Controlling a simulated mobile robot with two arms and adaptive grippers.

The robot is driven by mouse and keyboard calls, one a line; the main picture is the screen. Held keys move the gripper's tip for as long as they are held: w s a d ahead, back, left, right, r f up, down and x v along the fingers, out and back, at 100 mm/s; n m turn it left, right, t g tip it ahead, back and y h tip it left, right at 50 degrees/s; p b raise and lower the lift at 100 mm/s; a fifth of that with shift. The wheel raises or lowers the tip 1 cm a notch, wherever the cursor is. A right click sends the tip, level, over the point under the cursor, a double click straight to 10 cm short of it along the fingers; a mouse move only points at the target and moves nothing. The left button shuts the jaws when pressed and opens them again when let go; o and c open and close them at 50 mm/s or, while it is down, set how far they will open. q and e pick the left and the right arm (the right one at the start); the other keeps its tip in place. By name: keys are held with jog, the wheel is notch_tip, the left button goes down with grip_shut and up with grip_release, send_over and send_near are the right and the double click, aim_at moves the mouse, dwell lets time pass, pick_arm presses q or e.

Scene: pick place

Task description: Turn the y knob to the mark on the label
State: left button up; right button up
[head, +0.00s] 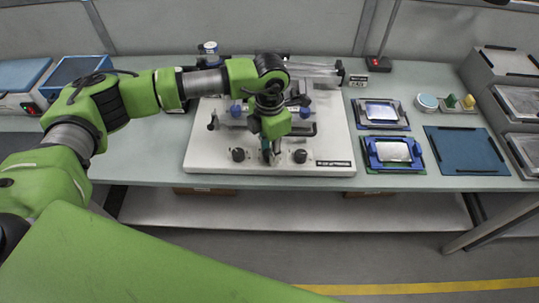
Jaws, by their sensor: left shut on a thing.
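A white device plate (205,150) stands on the workbench. Along its front edge are a black knob (238,155) on the left and another black knob (300,156) on the right. My left gripper (268,155) points down between these two, shut on a small knob that its fingers mostly hide. I take this to be the y knob, but no letter can be read. A dark label (334,163) sits at the plate's front right; its text and any mark are too small to read. My right gripper is not in view.
Blue-framed trays (393,153) and a dark blue mat (466,151) lie right of the plate. Grey equipment boxes (505,65) stand at the far right. Blue-handled parts (304,112) rise from the plate behind my gripper. The bench's front left (135,160) is clear.

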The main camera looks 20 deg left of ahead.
pick_arm(q)
jog(key=shift+w+r+m, duration=0.1)
jog(key=shift+m, duration=0.2)
jog(key=o, duration=1.1)
notch_tip(320, 180, up, 12)
dwell(0.5)
